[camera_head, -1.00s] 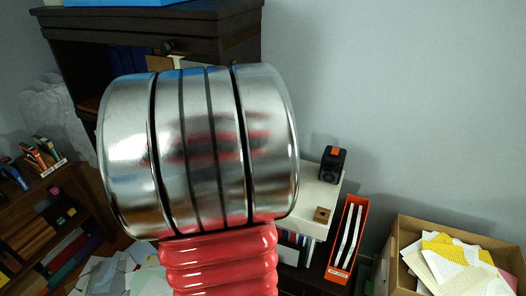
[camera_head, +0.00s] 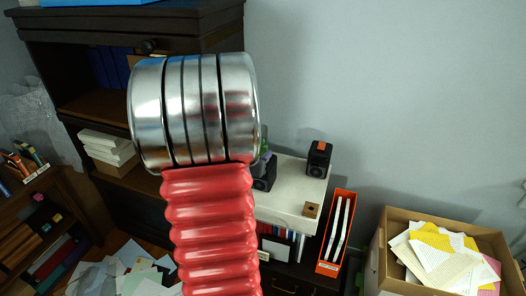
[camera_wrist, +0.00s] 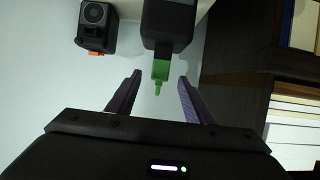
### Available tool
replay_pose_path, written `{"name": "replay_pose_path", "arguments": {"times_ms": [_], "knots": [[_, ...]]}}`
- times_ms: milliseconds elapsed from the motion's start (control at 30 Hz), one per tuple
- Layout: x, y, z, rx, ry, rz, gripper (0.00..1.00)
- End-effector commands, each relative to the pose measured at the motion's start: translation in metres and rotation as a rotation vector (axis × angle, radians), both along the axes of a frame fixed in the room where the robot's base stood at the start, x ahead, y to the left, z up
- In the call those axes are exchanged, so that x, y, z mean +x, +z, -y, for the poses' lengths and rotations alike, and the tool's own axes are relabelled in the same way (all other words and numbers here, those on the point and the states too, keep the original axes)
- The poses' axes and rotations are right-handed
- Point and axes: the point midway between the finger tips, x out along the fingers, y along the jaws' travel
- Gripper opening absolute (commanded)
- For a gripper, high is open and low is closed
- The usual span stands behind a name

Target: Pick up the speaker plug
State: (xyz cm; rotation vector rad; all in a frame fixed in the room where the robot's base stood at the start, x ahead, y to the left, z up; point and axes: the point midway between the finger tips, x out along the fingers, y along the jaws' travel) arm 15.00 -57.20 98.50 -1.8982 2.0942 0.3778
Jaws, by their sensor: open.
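The speaker plug (camera_wrist: 160,71) is small and bright green, with a thin tip. In the wrist view, it stands against the edge of a black speaker (camera_wrist: 168,24). My gripper (camera_wrist: 159,76) is open, one finger on each side of the plug in the picture. I cannot tell whether the plug is at the depth of the fingertips, and no contact shows. A sliver of green shows above the partly hidden speaker (camera_head: 265,176).
A second black speaker (camera_head: 318,159) with an orange top stands on the white surface (camera_head: 287,190), near a small brown block (camera_head: 311,210). An orange file holder (camera_head: 336,234) and a cardboard box (camera_head: 382,254) of papers stand at right. A dark shelf (camera_head: 110,105) is at left.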

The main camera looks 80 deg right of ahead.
Motion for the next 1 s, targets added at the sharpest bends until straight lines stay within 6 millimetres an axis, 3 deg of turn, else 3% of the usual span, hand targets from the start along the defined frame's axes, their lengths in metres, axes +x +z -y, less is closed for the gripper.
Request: {"name": "replay_pose_path", "arguments": {"times_ms": [567, 1000], "knots": [[-0.001, -0.005, 0.012, 0.000, 0.000, 0.000, 0.47], [-0.004, -0.021, 0.052, 0.001, 0.000, 0.000, 0.47]]}}
